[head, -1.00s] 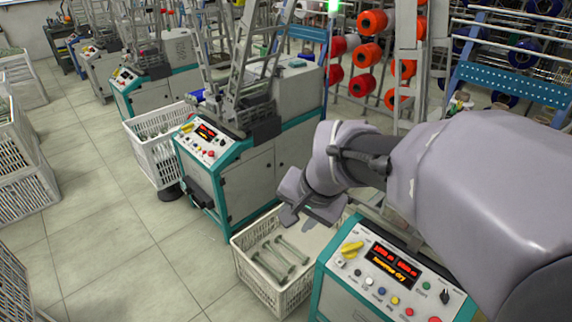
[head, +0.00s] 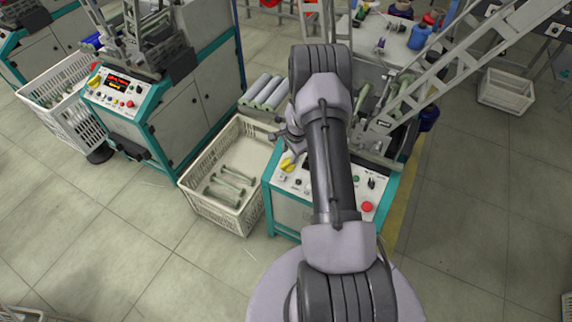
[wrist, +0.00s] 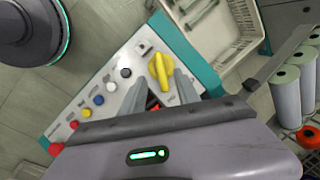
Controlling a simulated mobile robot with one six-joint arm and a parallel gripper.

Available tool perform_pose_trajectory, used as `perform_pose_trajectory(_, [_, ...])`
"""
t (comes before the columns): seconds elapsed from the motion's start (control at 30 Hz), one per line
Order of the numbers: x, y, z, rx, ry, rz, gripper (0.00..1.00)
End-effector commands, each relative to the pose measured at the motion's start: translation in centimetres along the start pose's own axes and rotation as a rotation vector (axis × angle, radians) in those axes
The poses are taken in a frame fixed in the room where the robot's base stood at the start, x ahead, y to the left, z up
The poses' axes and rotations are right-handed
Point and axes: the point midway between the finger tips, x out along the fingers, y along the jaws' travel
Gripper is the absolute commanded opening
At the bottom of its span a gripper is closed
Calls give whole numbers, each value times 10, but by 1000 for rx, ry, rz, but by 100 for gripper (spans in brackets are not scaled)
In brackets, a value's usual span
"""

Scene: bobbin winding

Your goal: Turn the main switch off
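The main switch, a yellow rotary handle, is at the upper left corner of the near machine's panel in the head view (head: 288,164). In the wrist view the yellow switch (wrist: 161,72) lies just beyond the fingertips, with its handle running roughly along the fingers. My gripper (wrist: 160,78) is open, its two grey fingers apart and pointing toward the switch, one on each side in the picture. Whether they touch it I cannot tell. In the head view my gripper (head: 290,140) is small and partly hidden beside the switch. The display is mostly hidden; a bit of red shows between the fingers.
The panel also carries a red button (head: 367,206) and several small coloured buttons and knobs. A white crate of bobbins (head: 232,168) stands left of the machine. A second machine (head: 120,98) is farther left. Open floor lies in front and to the right.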

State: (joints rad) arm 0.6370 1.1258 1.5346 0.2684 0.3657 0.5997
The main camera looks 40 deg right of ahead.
Motion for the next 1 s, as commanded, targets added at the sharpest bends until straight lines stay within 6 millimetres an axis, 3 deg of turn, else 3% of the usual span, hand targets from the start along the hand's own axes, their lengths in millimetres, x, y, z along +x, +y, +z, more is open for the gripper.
perform_pose_trajectory(0.03, [18,1,0,-1,-1,1,38])
perform_pose_trajectory(0.1, [36,1,1,-1,-1,1,38])
perform_pose_trajectory(0.3, [71,1,1,-3,-1,1,38])
perform_pose_trajectory(0.47, [82,0,1,-3,-1,0,38])
perform_pose_trajectory(0.73, [83,0,1,-3,0,0,38])
perform_pose_trajectory(0.77, [83,0,1,-3,0,0,36])
perform_pose_trajectory(0.93, [83,0,1,-3,0,0,3])
perform_pose_trajectory(1.0, [83,0,1,-3,0,0,0])
